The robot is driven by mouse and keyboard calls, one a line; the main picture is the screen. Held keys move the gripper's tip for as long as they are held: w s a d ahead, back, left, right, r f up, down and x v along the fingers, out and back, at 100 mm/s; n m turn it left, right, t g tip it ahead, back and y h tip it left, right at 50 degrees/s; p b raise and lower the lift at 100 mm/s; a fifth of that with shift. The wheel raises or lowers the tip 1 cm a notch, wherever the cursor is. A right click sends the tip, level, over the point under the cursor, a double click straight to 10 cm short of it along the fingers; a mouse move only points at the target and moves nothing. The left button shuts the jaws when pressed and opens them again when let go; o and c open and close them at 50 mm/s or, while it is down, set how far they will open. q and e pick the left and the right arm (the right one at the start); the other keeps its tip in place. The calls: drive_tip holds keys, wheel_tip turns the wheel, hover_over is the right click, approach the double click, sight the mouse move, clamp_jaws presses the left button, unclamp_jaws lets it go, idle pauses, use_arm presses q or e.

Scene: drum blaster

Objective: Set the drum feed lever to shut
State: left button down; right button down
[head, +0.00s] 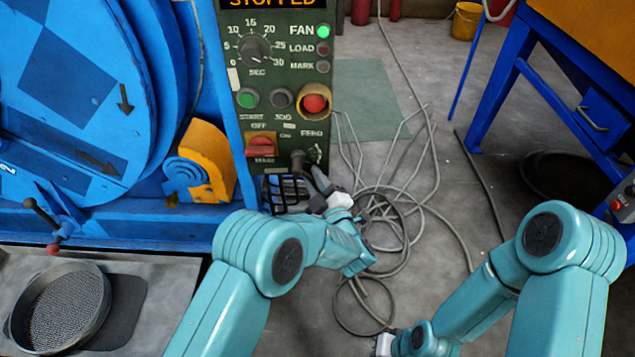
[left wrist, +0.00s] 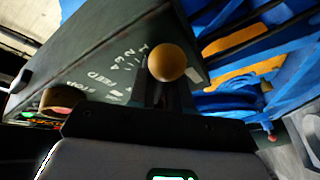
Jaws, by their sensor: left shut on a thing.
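The feed lever (head: 298,160) is on the lower right of the dark green control panel (head: 285,75), under the FEED lettering. In the left wrist view its round, amber-brown knob (left wrist: 173,62) stands just beyond my fingers, with the white FEED lettering beside it. My left gripper (head: 290,190) is at the panel's lower edge, shut on the lever. The gripper hides part of the lever and the lettering around it, so I cannot read its setting. My right arm is at the lower right of the head view; its fingers are out of frame.
The panel carries a lit green FAN lamp (head: 323,31), a dial (head: 255,50), a red button (head: 315,103) and a red switch (head: 261,147). The blue drum (head: 75,90) stands close on the left. Loose grey cables (head: 400,215) lie on the floor to the right.

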use_arm(q)
drive_tip(key=shift+w+a+f+m, duration=0.15)
drive_tip(key=shift+a+m, duration=0.1)
drive_tip(key=shift+m, duration=0.35)
use_arm(e)
drive_tip(key=shift+w+f, duration=0.45)
use_arm(q)
drive_tip(key=shift+b, duration=0.3)
use_arm(e)
drive_tip(key=shift+d, duration=0.1)
use_arm(q)
drive_tip(key=c, duration=1.1)
unclamp_jaws()
drive_tip(key=shift+a, duration=0.1)
drive_tip(key=shift+c, duration=0.2)
drive_tip(key=shift+f, duration=0.1)
use_arm(e)
drive_tip(key=shift+f, duration=0.15)
